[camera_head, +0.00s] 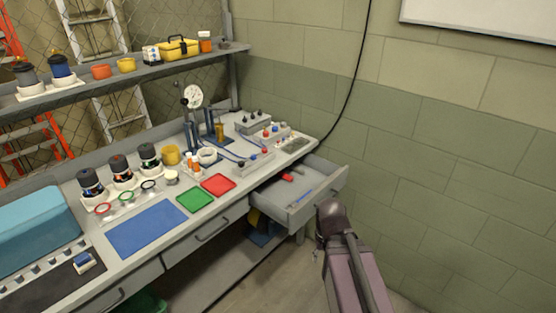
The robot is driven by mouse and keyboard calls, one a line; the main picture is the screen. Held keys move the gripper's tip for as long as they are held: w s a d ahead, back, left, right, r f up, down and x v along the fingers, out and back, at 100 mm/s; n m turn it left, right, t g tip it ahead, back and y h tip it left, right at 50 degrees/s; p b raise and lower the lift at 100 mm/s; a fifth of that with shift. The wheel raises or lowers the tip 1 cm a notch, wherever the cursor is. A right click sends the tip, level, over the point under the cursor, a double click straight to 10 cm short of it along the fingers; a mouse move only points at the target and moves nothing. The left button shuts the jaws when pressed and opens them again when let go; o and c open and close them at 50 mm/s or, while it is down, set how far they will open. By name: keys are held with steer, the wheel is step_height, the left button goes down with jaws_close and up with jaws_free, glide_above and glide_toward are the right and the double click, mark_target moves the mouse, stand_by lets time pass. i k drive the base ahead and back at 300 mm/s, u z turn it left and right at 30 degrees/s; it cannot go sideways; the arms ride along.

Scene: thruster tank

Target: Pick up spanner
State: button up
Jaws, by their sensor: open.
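An open drawer (327,190) sticks out from the right end of the workbench. In it lies a thin blue-grey elongated tool (300,198), which may be the spanner; it is too small to tell. A red-handled item (287,177) lies farther back in the same drawer, partly in the shade of the bench top. My arm's mauve link and dark joint stand just in front of the drawer's right corner. I cannot make out my gripper's fingers in this view.
The bench top holds a green tray (195,199), a red tray (218,184), a blue mat (147,228) and several dark-topped thrusters. A shelf (130,72) runs above its back. A block wall stands at right. Some floor shows below the open drawer.

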mark_target(298, 200)
steer(key=z, duration=0.15)
steer(key=i, duration=1.75)
steer(key=u, duration=0.15)
